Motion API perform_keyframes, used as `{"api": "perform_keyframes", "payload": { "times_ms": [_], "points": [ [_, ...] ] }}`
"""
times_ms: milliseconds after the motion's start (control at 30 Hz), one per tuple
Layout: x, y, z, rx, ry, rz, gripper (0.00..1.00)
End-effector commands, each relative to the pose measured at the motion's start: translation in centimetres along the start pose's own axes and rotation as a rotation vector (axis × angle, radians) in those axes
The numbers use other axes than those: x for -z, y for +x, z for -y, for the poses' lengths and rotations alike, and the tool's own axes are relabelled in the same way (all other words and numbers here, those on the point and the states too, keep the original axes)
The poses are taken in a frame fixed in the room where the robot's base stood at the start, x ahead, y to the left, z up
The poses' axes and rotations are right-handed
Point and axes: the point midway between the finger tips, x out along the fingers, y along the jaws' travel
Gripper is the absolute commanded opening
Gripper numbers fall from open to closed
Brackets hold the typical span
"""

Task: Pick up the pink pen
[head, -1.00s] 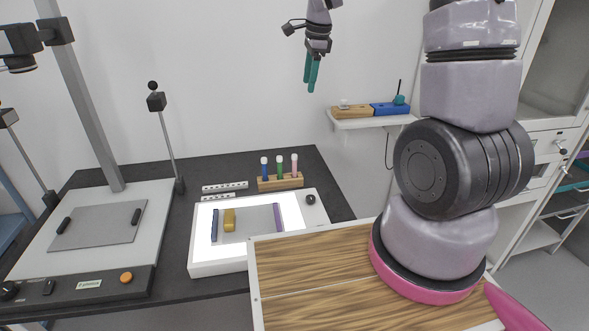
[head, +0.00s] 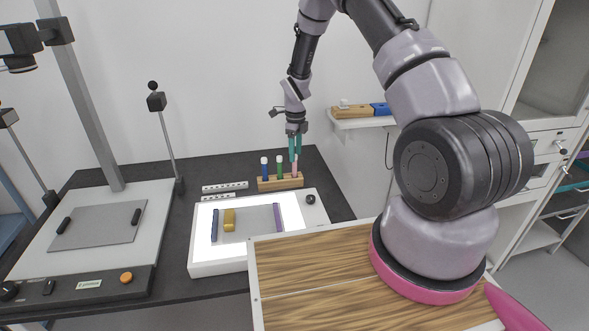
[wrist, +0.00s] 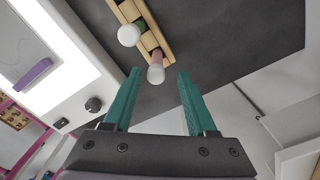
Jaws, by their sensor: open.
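The pink pen (head: 295,167) stands upright in the right end of a wooden rack (head: 282,184) on the dark bench. In the wrist view the white-topped pink pen (wrist: 156,70) shows end-on, between and just beyond the tips of the teal fingers. My gripper (head: 295,160) is open, pointing down, with its fingers on either side of the pen's upper part in the head view. The wrist view also shows my gripper (wrist: 158,78) with nothing clamped. The fingers partly hide the pen in the head view.
A green pen (head: 279,167) stands close to the left of the pink one, and a blue pen (head: 265,168) beyond it. A lit light box (head: 215,263) lies in front of the rack. A wall shelf (head: 360,123) is at the right.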

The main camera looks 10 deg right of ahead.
Motion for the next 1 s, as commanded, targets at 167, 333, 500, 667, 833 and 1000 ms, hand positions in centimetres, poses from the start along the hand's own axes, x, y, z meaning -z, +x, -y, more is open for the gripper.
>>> {"api": "perform_keyframes", "payload": {
  "times_ms": [167,333,500,667,833,1000],
  "points": [
    [0.0,1.3,-0.1,-0.002,0.0,0.0,0.57],
    [0.0,3.8,-0.5,-0.003,-0.001,-0.001,0.57],
    [-0.1,5.8,-0.5,-0.001,-0.001,0.0,0.57],
    [-0.2,6.0,-0.5,0.001,-0.001,0.002,0.57],
    [-0.1,6.0,-0.5,0.0,-0.001,0.001,0.38],
    [-0.1,6.0,-0.5,0.0,-0.001,0.001,0.0]
  ]
}}
